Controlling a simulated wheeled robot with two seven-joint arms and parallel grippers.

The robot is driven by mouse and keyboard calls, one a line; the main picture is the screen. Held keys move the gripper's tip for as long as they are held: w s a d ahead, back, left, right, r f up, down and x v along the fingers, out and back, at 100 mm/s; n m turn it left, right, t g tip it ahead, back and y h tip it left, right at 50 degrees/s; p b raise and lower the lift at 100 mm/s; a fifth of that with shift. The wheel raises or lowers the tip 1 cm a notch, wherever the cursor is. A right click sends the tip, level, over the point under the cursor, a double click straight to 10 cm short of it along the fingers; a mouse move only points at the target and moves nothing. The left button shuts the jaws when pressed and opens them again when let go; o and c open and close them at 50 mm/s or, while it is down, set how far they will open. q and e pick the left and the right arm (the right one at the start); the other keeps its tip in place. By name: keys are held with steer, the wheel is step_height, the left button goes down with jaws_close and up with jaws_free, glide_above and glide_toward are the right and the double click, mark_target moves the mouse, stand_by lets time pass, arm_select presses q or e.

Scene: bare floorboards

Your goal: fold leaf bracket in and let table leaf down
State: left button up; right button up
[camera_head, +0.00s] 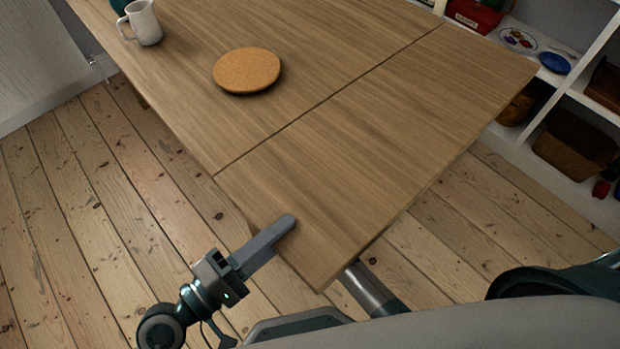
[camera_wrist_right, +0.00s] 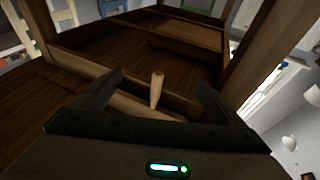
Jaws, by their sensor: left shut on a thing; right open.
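The table leaf (camera_head: 370,160) is the near right part of the wooden tabletop (camera_head: 300,50), past a dark seam. It looks level with the rest of the top. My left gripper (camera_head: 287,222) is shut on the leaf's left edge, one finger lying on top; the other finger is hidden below. My right arm goes under the leaf's near edge, so its gripper is hidden in the head view. In the right wrist view my right gripper (camera_wrist_right: 159,80) is open under the table. A pale peg (camera_wrist_right: 157,90), seemingly on the leaf bracket (camera_wrist_right: 140,105), stands between its fingers; contact cannot be told.
White shelves (camera_head: 590,50) with baskets stand at the right. Dark table framing surrounds the right gripper. Floor left of the table is clear.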

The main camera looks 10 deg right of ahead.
arm_select(q)
steer(key=shift+w+r, duration=0.1)
steer(key=shift+r, duration=0.25)
arm_select(e)
steer(key=v, duration=1.1)
steer(key=shift+s, duration=0.35)
steer(key=shift+f, duration=0.1)
arm_select(q)
steer(key=o, duration=2.1)
steer(key=shift+f, duration=0.1)
arm_select(e)
steer(key=shift+w, duration=0.1)
arm_select(q)
steer(key=shift+d, duration=0.1)
